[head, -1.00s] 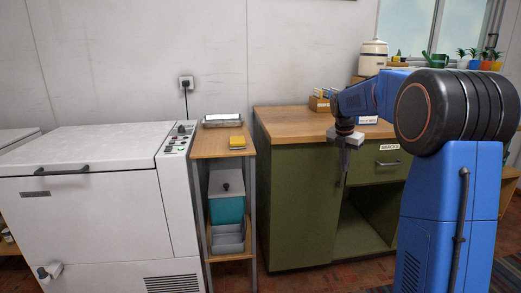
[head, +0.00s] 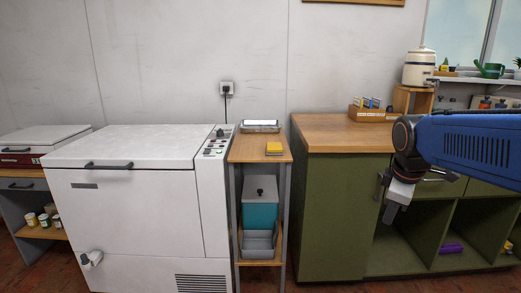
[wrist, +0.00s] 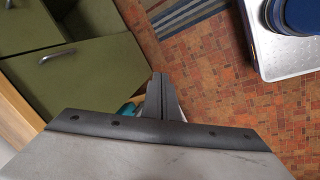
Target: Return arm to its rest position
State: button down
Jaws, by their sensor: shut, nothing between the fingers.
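My gripper (head: 390,212) hangs at the end of my blue arm on the right of the head view, in front of the green cabinet (head: 335,215). It points downward and holds nothing. In the wrist view, my gripper (wrist: 162,80) has its fingers pressed together above the red tiled floor (wrist: 215,85), with green drawer fronts (wrist: 80,65) at the left.
A white chest tub (head: 130,215) stands at left, beside a narrow wooden stand (head: 260,150) with a yellow block (head: 274,148). The cabinet's wooden top (head: 340,135) is mostly clear. A cream canister (head: 419,67) stands at the back right. Floor shows below my gripper.

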jog(key=s+a+f+m, duration=0.1)
jog(key=s+f+m, duration=0.2)
jog(key=s, duration=0.3)
jog(key=s+a+f+m+t, duration=0.1)
jog(key=s+a+f+m, duration=0.1)
jog(key=s, duration=0.4)
jog(key=s+a+f+m+y, duration=0.1)
jog(key=s+a+f+m, duration=0.1)
jog(key=s+f+m, duration=0.2)
jog(key=s+m, duration=0.1)
jog(key=s, duration=0.1)
jog(key=shift+s+m, duration=0.4)
